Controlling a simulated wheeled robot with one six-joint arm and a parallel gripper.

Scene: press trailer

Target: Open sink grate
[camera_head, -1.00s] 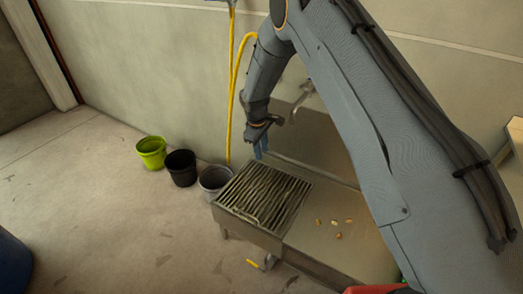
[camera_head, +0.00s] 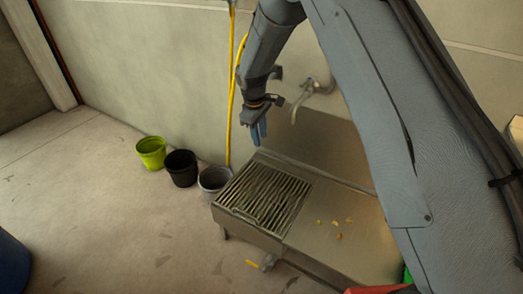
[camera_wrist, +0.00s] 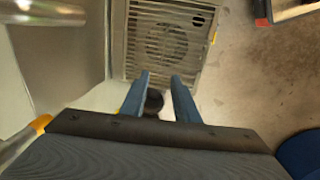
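The sink grate (camera_head: 262,194) is a slatted metal panel lying flat over the left part of the steel sink unit (camera_head: 335,228). It also shows ahead of the fingers in the wrist view (camera_wrist: 150,45), with a round shape under the slats. My gripper (camera_head: 258,134) hangs above the back edge of the grate, near the wall, pointing down. In the wrist view my gripper (camera_wrist: 160,82) has two blue fingers apart with nothing held between them. The fingers look clear of the grate.
A faucet (camera_head: 308,92) juts from the wall right of my gripper. A yellow hose (camera_head: 232,90) hangs on the wall to the left. Green (camera_head: 151,151), black (camera_head: 181,168) and grey (camera_head: 214,180) buckets stand left of the sink. Small yellowish bits (camera_head: 337,237) lie on the right counter.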

